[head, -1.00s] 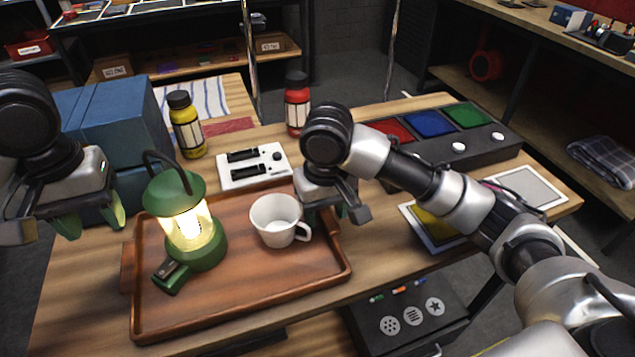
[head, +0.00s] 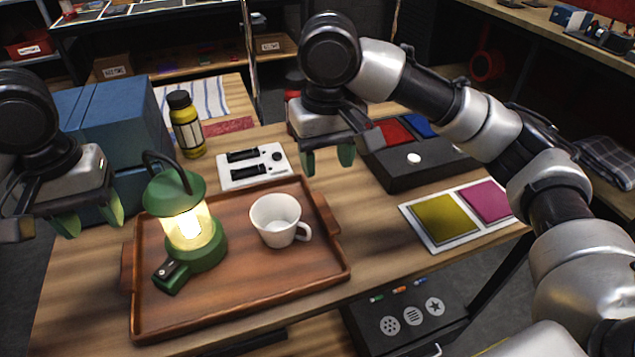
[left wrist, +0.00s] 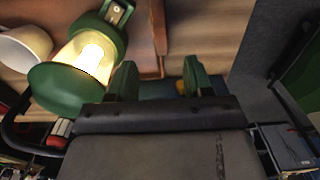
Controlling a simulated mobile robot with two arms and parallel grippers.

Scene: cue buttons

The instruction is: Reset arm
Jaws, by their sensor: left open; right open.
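My left gripper (head: 92,220) is at the left of the head view, open and empty, beside the lit green lantern (head: 190,220). Its green fingertips also show in the left wrist view (left wrist: 157,82), with the lantern (left wrist: 82,65) close by. My right gripper (head: 328,160) is open and empty, raised above the table behind the tray's right end. Its arm hides part of the button box (head: 425,165), where red and blue buttons and a white knob show. The white mug (head: 278,220) and the lantern stand on the wooden tray (head: 240,294).
A blue box (head: 115,125) and a yellow bottle (head: 187,127) stand at the back left. A white switch panel (head: 253,165) lies behind the tray. A card with yellow and pink squares (head: 447,220) lies at the right. Bare tabletop (head: 368,235) shows between tray and card.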

